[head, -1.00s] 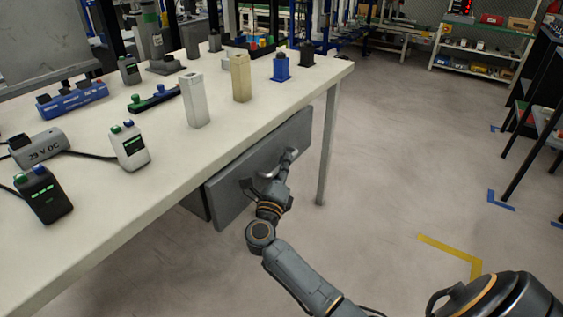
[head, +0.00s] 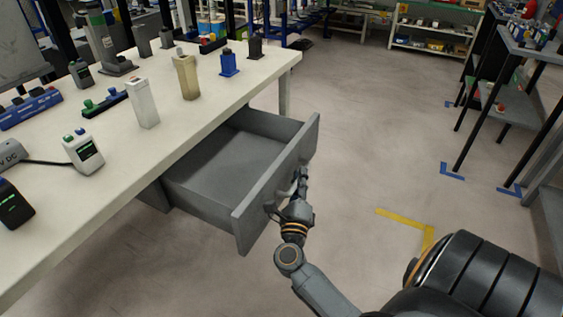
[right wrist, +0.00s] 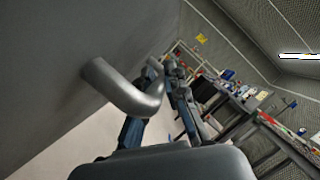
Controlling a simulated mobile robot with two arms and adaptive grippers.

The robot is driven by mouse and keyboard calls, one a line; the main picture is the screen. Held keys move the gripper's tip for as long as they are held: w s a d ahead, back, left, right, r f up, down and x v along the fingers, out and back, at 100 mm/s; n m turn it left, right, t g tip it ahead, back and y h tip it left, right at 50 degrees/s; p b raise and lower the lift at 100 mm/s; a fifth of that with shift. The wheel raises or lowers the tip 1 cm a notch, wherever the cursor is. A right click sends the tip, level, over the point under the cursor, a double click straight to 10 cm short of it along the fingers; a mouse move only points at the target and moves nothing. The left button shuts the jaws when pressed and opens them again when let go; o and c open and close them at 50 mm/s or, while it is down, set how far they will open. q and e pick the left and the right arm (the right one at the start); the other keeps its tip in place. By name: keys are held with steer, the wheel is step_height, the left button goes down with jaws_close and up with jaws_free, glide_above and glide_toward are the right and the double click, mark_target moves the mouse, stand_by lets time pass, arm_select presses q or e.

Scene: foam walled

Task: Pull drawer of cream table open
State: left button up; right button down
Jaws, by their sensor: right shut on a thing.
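The cream table (head: 190,120) stands at the left of the head view. Its grey drawer (head: 225,168) is pulled well out, and its inside looks empty. My right gripper (head: 296,190) is at the outer side of the drawer front and is shut on the drawer's handle (head: 287,190). In the right wrist view the curved metal handle (right wrist: 125,92) sticks out from the grey drawer front (right wrist: 75,50), between the fingers of my gripper (right wrist: 150,100). My left gripper is in neither view.
Several devices and blocks stand on the table, among them a white block (head: 143,103), a tan block (head: 187,77) and a blue holder (head: 228,63). A dark shelf (head: 510,90) stands at the right. The floor between is clear.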

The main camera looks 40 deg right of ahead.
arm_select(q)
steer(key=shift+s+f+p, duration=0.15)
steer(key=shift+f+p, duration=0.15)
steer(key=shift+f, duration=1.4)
arm_select(e)
steer(key=shift+s+d, duration=0.35)
steer(key=shift+s, duration=0.6)
steer(key=shift+s+d, duration=0.3)
steer(key=shift+s, duration=0.6)
steer(key=shift+f, duration=0.1)
steer(key=c, duration=1.7)
jaws_free()
steer(key=shift+o, duration=0.2)
steer(key=v, duration=1.2)
